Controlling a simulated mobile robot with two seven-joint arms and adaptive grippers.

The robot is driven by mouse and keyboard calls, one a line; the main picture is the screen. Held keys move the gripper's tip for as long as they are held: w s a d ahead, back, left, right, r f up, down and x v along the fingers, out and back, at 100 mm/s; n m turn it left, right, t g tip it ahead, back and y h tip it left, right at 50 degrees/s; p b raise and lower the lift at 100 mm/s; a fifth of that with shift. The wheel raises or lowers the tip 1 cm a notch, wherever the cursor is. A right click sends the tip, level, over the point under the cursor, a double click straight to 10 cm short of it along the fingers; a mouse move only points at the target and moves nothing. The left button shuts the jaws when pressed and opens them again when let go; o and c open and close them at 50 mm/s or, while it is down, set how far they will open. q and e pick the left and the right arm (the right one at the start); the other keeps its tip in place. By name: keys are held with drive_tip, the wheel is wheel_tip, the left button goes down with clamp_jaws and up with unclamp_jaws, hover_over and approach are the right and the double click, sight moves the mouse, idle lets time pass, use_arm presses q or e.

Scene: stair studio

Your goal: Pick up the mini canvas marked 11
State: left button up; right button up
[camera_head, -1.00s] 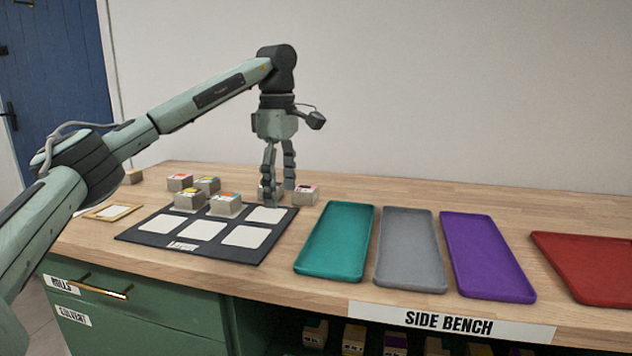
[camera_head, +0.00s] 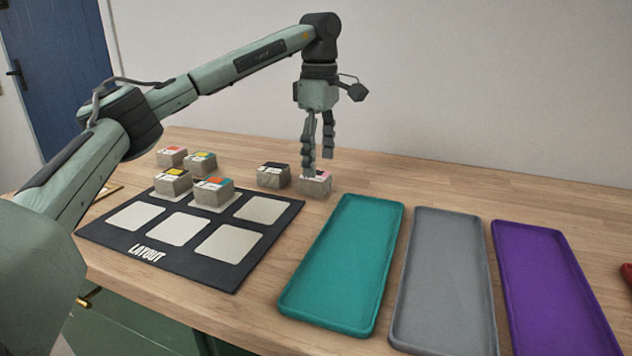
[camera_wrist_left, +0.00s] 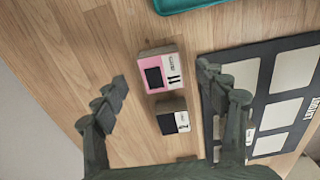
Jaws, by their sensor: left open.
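The mini canvas marked 11 (camera_head: 315,187) is a small grey-sided block with a pink, white and black top. It stands on the wooden bench just right of a black-topped block (camera_head: 273,178). My left gripper (camera_head: 318,163) is open and points down, its fingertips just above and partly in front of the 11 canvas. In the left wrist view the 11 canvas (camera_wrist_left: 161,72) lies between the two open fingers, and its number is readable. The black-topped block (camera_wrist_left: 172,120) is close beside it there. My right gripper is not in view.
A dark layout board (camera_head: 220,271) with pale squares lies to the left; two blocks stand on its back squares, two more behind. Teal (camera_head: 345,265), grey (camera_head: 445,285) and purple (camera_head: 550,285) trays lie to the right. Bare bench is behind the trays.

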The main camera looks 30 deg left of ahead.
sight(318, 175)
use_arm(q)
wheel_tip(318, 175, down, 4)
drive_tip(key=shift+f, duration=0.15)
drive_tip(key=shift+c, duration=0.6)
drive_tip(key=c, duration=1.1)
